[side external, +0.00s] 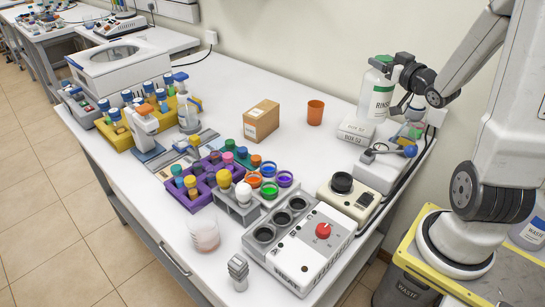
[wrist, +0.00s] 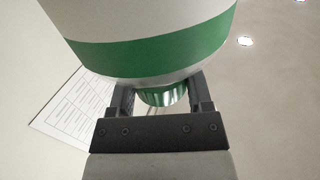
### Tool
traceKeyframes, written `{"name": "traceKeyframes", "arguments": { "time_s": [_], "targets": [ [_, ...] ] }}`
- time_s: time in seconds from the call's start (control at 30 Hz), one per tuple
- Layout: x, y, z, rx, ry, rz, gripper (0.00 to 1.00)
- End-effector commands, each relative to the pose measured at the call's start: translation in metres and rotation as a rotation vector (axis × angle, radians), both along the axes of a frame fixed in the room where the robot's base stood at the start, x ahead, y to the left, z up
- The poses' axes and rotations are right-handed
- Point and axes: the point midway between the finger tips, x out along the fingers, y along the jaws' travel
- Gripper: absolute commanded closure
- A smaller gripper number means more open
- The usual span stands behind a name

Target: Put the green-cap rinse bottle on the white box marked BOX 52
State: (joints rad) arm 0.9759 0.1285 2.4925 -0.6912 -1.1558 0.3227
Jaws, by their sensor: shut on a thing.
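The rinse bottle (side external: 381,95) is white with a green band reading RINSE, and stands upright at the back right in the side view. The white box marked BOX 52 (side external: 355,131) lies just in front of and below the bottle. The bottle's base is close to the box's back edge; I cannot tell whether they touch.
An orange cup (side external: 315,112) and a cardboard box (side external: 261,120) stand left of the white box. A small white device (side external: 385,165) is in front of it. A black-knobbed instrument (side external: 350,195) sits nearer. The table between the orange cup and cardboard box is clear.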

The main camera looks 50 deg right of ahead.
Motion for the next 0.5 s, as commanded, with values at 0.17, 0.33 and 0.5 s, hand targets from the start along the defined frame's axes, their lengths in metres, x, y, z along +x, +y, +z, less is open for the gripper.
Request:
{"name": "traceKeyframes", "arguments": {
  "time_s": [0.17, 0.33, 0.5],
  "targets": [
    [-0.014, -0.026, 0.010, -0.003, -0.003, -0.147, 1.00],
    [-0.023, -0.039, 0.013, -0.003, -0.002, -0.220, 1.00],
    [-0.025, -0.042, 0.014, -0.003, -0.002, -0.240, 1.00]
  ]
}}
